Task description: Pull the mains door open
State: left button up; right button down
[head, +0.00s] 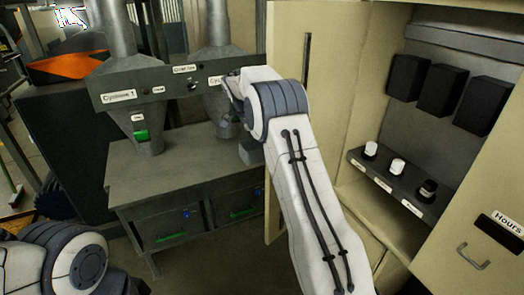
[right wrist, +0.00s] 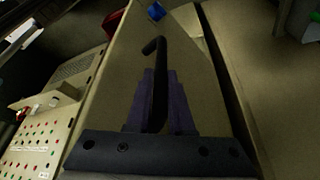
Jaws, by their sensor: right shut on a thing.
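The beige mains door (head: 285,70) stands swung out at the left side of the open cabinet, with the cabinet's inside in view. My right arm crosses in front of it in the head view, and hides its lower middle and my right gripper's fingers. In the right wrist view, the door's face (right wrist: 205,95) fills the middle, with a black bar handle (right wrist: 160,52) standing up from it. My right gripper (right wrist: 160,88) is shut on this handle, one finger on each side. My left arm shows at the lower left of the head view; its gripper is out of view.
The cabinet (head: 380,130) holds black boxes (head: 440,88) above a dark panel (head: 390,185) with knobs. A drawer or panel with a metal handle (head: 473,257) is at the right. A grey bench (head: 180,165) with metal hoppers (head: 145,125) stands left of the door.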

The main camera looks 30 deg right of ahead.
jog(key=shift+d, duration=0.1)
jog(key=c, duration=0.8)
grip_release()
jog(key=shift+d, duration=0.1)
jog(key=shift+r, duration=0.1)
jog(key=shift+w+a+r, duration=0.15)
jog(key=shift+a+r, duration=0.1)
jog(key=v, duration=0.9)
jog(key=shift+r+p, duration=0.4)
jog(key=shift+a, duration=0.1)
